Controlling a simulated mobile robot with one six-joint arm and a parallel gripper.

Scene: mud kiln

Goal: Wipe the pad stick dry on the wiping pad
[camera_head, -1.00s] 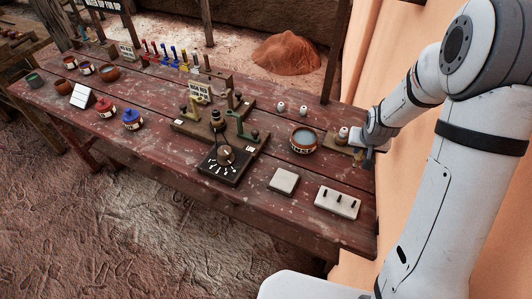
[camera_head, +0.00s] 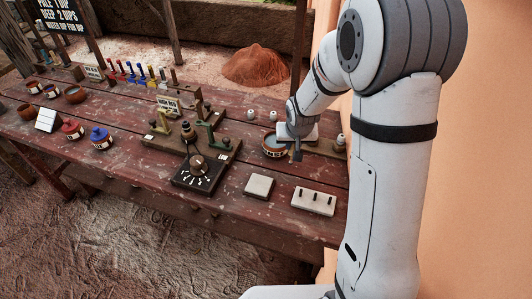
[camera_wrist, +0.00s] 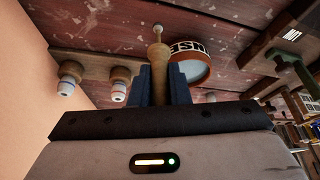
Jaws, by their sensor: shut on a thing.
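My gripper (camera_head: 297,151) is shut on the pad stick (camera_wrist: 157,62), a tan wooden stick with a small pale tip, seen upright between the dark blue fingers (camera_wrist: 164,86) in the wrist view. In the head view the gripper hangs beside the right rim of the water bowl (camera_head: 274,150), and I cannot make out the stick there. In the wrist view the bowl (camera_wrist: 190,66), with lettering on its side, is just right of the stick. The wiping pad (camera_head: 259,186), a pale flat square, lies on the table in front of the bowl, apart from the gripper.
A pale block with several dark holes or pegs (camera_head: 314,201) lies right of the pad. A black dial box (camera_head: 202,172) stands left of it. A wooden rack (camera_wrist: 90,64) holds two pale-topped sticks (camera_wrist: 70,74). Bare table lies between bowl and pad.

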